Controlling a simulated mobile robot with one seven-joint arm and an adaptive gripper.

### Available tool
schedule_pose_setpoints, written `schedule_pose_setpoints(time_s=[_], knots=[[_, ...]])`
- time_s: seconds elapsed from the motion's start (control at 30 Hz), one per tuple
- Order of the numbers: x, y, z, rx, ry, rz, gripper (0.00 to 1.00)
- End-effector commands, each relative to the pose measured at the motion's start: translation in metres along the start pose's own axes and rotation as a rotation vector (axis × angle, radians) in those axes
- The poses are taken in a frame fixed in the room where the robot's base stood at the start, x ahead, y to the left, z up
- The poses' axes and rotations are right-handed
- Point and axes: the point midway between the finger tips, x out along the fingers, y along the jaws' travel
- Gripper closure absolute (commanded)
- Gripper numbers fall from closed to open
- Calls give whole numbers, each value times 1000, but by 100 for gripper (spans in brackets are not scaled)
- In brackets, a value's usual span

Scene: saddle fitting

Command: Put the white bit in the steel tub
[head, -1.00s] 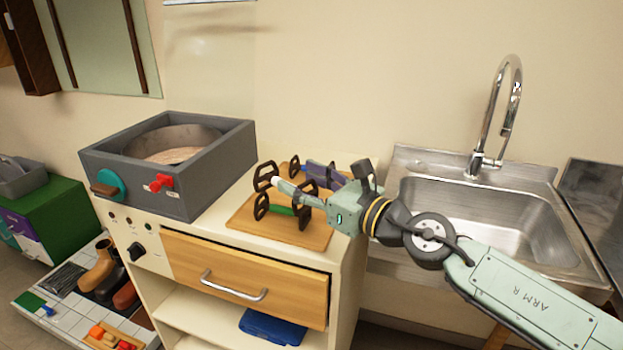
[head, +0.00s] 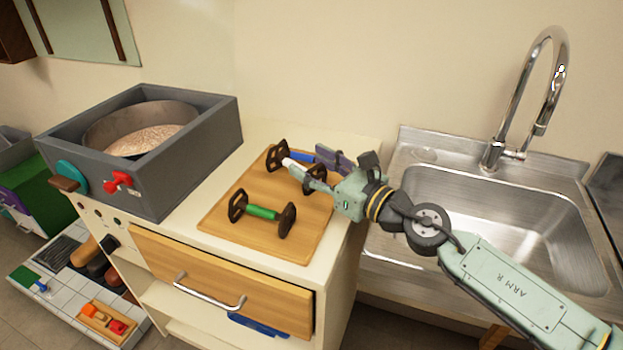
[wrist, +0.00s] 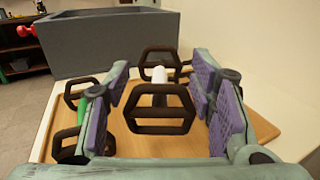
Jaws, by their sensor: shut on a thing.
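The white bit (head: 287,162) has a white bar between two dark ring-shaped cheeks. In the wrist view its bar (wrist: 159,76) points away from me, with one cheek near and one far. My gripper (head: 316,173) is shut on the near cheek; the purple-padded fingers (wrist: 160,95) stand on either side of it. It is over the wooden board; I cannot tell how high. The steel tub (head: 470,215), a rectangular basin under a tall tap, is at the right, apart from the bit. My forearm covers part of its front rim.
A green bit (head: 262,212) lies on the wooden board (head: 215,220), left of the held bit. A blue bar (head: 303,156) shows just behind it. A grey box (head: 185,165) with a round metal pan stands at the left. The tap (head: 535,100) rises behind the tub.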

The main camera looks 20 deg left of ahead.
Motion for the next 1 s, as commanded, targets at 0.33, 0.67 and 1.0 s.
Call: schedule_pose_setpoints(time_s=[0.33, 0.67, 1.0], knots=[[0, 0, -41, 1, 0, -1, 85], [0, 0, -45, -1, 0, 0, 85], [0, 0, -45, 0, 1, 0, 42]])
